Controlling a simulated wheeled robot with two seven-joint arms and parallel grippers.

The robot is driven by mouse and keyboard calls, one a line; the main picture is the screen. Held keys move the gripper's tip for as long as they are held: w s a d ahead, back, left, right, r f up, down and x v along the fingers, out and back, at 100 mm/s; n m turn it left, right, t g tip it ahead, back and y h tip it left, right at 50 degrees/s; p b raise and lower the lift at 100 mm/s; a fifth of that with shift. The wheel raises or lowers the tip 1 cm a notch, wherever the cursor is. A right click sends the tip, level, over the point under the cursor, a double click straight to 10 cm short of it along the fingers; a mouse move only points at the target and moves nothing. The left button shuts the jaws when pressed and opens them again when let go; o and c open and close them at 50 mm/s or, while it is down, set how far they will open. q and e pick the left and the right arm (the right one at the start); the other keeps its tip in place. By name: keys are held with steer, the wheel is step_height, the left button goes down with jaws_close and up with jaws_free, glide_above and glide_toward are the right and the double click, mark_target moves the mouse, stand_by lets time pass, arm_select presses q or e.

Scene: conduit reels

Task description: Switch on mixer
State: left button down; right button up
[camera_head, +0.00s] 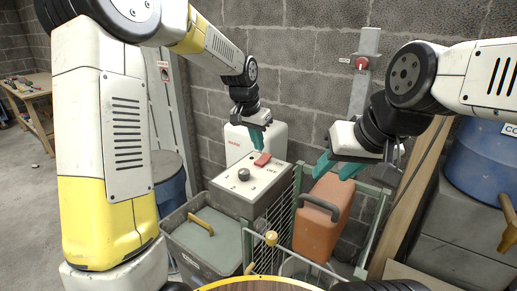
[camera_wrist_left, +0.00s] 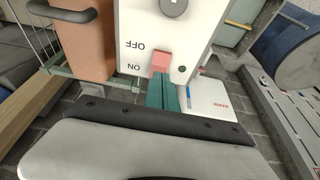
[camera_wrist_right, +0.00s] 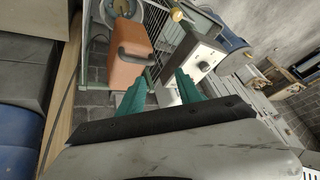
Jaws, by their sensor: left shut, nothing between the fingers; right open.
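The mixer's control box (camera_head: 248,184) has a white top panel with a dark knob (camera_head: 244,174) and a red rocker switch (camera_head: 262,159). In the left wrist view the red switch (camera_wrist_left: 160,62) sits beside the printed words OFF and ON. My left gripper (camera_head: 258,140) is shut and empty, with its green fingertips at the ON end of the switch; I cannot tell whether they touch it. The fingertips (camera_wrist_left: 164,84) cover part of the switch's end. My right gripper (camera_head: 337,166) is open and empty, above the orange jerrycan and right of the box.
An orange jerrycan (camera_head: 322,220) stands right of the box inside a wire-mesh frame. A grey bin (camera_head: 203,241) stands at the front left, and a white container (camera_head: 282,139) stands behind the box. A red button (camera_head: 362,63) is on the wall post.

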arm_select(q)
steer(key=v, duration=0.9)
steer(key=shift+s+a, duration=0.15)
steer(key=shift+s, duration=0.1)
arm_select(e)
steer(key=shift+d, duration=0.1)
